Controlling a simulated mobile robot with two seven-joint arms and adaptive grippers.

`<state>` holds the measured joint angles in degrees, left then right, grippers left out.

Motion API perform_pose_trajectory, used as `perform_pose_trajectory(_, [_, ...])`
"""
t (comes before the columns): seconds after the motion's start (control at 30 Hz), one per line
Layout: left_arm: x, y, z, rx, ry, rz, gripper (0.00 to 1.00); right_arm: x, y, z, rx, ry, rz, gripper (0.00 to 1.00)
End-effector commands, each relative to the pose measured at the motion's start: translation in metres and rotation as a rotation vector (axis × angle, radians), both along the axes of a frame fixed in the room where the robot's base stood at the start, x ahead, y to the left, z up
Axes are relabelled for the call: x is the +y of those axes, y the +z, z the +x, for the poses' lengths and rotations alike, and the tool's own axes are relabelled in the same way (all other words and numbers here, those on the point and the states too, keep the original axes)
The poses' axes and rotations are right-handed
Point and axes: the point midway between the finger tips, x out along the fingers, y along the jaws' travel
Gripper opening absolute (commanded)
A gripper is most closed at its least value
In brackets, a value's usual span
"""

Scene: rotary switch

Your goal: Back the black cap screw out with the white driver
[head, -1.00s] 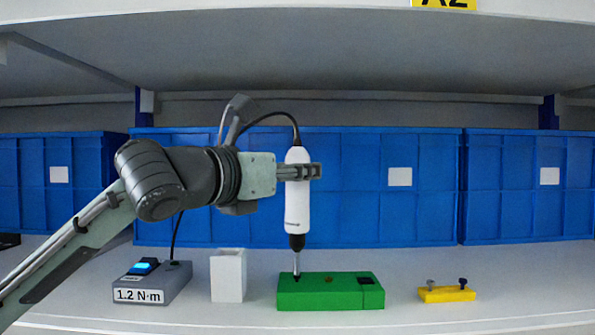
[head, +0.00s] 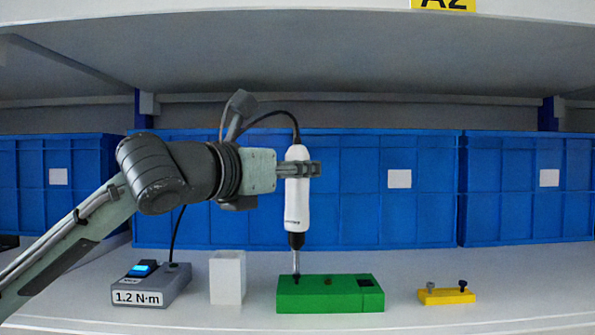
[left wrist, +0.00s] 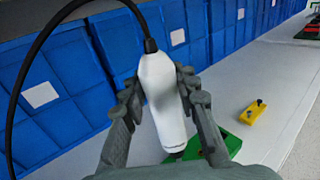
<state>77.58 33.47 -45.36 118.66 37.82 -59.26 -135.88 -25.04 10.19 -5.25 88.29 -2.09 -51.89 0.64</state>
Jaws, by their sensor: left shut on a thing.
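My left gripper (head: 300,169) is shut on the white driver (head: 297,205), which hangs upright with its bit pointing down. The bit's tip meets the left end of the green block (head: 335,301); any screw under it is hidden or too small to tell. In the left wrist view the driver (left wrist: 163,100) sits between both fingers, with part of the green block below. A black screw (head: 463,284) stands in the right end of the small yellow block (head: 447,297), and a greyish screw (head: 431,286) stands in its left end. My right gripper is not in view.
A grey controller box (head: 150,286) marked 1.2 N·m and a white open-topped holder (head: 227,277) stand left of the green block. Blue crates (head: 400,215) line the back. A cable loops from the driver's top. The shelf between the green and yellow blocks is clear.

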Motion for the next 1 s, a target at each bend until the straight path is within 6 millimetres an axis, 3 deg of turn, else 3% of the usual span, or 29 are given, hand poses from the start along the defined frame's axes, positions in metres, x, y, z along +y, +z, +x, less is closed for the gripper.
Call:
perform_pose_trajectory(0.5, [0.001, 0.04, -0.001, -0.01, 0.0, -0.005, 0.0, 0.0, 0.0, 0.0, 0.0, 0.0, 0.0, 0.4])
perform_pose_trajectory(1.0, [0.0, 0.043, -0.001, -0.009, -0.001, -0.005, 0.0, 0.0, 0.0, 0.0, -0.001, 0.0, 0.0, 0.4])
